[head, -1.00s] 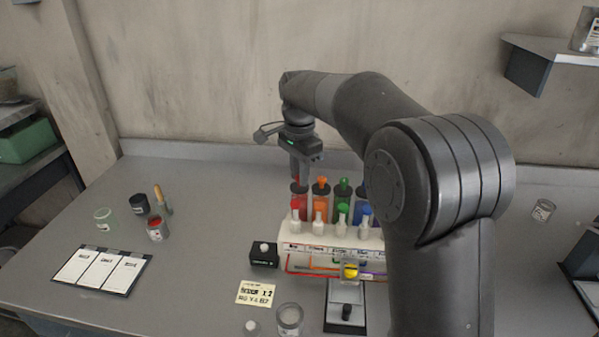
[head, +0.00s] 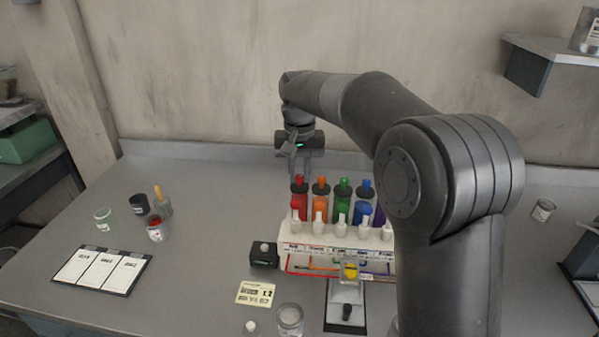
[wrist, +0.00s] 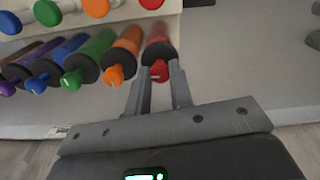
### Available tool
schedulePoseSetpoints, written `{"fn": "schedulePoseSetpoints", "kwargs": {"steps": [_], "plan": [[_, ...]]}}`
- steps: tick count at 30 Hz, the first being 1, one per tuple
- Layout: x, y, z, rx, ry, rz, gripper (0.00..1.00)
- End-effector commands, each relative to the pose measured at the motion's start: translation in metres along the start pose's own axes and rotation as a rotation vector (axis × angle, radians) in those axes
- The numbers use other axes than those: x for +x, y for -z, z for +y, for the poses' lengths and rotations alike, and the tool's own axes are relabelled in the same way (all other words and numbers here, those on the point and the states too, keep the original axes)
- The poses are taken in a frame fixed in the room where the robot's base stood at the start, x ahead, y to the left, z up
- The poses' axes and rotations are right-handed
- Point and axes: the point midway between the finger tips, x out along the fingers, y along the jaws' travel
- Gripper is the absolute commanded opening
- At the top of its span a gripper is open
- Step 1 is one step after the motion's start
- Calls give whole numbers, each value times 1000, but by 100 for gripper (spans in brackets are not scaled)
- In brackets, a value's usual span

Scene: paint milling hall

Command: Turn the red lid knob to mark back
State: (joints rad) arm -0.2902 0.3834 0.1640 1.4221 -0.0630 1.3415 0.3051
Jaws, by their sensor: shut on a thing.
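The red lid knob (head: 299,180) tops the leftmost canister, a red one with a dark lid, on the white rack (head: 283,255). In the wrist view the red knob (wrist: 159,71) sits between the two fingertips. My gripper (wrist: 161,74) is shut on it. In the head view my gripper (head: 298,172) reaches down from behind the red canister, and its fingertips are hard to make out. Orange (head: 321,181), green (head: 343,183) and blue (head: 365,184) knobs stand in a row to the right. I cannot read any mark around the red lid.
White dispensing taps line the rack's front. A scale with a yellow-filled jar (head: 350,270), a black button box (head: 264,254) and a note card (head: 256,293) are in front. Small jars and a card board (head: 103,270) lie left. The back wall is close behind.

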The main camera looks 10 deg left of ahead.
Motion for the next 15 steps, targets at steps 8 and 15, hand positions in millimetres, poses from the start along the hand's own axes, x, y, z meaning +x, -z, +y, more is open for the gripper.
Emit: {"fn": "schedulePoseSetpoints", "kwargs": {"steps": [8,15], "plan": [[-1,0,0,-262,1,2,0],[-1,1,0,-489,0,3,0]]}}
